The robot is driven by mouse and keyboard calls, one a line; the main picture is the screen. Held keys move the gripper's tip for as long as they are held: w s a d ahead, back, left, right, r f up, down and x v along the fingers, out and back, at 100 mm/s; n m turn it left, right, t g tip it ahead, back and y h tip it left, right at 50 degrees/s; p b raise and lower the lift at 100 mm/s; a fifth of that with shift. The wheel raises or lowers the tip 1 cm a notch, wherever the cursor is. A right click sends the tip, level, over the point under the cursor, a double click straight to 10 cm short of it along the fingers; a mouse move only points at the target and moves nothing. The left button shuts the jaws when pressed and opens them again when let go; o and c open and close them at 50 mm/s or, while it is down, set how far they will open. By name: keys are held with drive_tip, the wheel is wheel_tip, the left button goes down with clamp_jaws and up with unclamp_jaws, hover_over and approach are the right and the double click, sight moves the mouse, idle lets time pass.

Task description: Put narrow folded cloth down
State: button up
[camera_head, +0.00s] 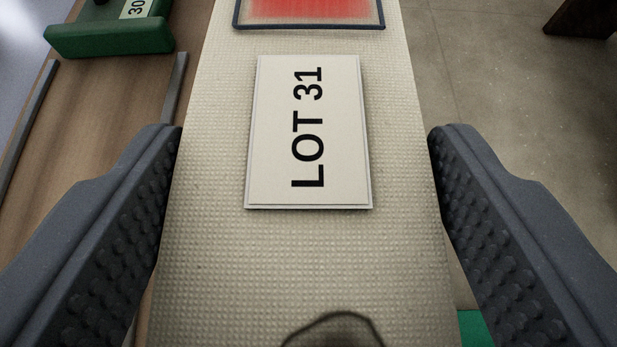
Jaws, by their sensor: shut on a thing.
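The narrow folded cloth (310,255) is a long beige, waffle-textured strip running up the middle of the view. A white label reading "LOT 31" (309,130) lies on it, and a red patch with a dark border (309,12) shows at the top edge. My gripper (305,140) has one grey, studded finger on each side of the cloth. It is shut on the cloth, with the fingers against its left and right edges. The cloth's far end is out of view. I cannot tell whether anything supports it from below.
A wooden surface (100,150) with grey rails lies to the left. A green block (110,37) with a tag reading "30" sits on its far part. Grey floor (520,100) shows on the right, with a dark wooden piece (585,17) at the top right corner.

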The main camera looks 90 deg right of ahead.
drive_tip(key=shift+s+d, duration=0.15)
drive_tip(key=shift+s, duration=0.05)
drive_tip(key=w+a+r+n+t+y, duration=0.2)
drive_tip(key=w+a+r+n+t, duration=0.15)
drive_tip(key=w+a+n, duration=0.35)
drive_tip(key=w+a+r+n+t+y, duration=0.25)
drive_tip(key=w+a+t, duration=0.2)
drive_tip(key=w, duration=0.45)
drive_tip(key=a+r+n+t+y+p, duration=0.1)
drive_tip(key=a+n+t+y, duration=0.2)
drive_tip(key=a+n+y, duration=0.4)
drive_tip(key=shift+a+r+n+t+y, duration=0.2)
drive_tip(key=shift+a+n+t+y, duration=0.3)
drive_tip(key=shift+a, duration=3.85)
drive_tip(key=shift+w, duration=0.1)
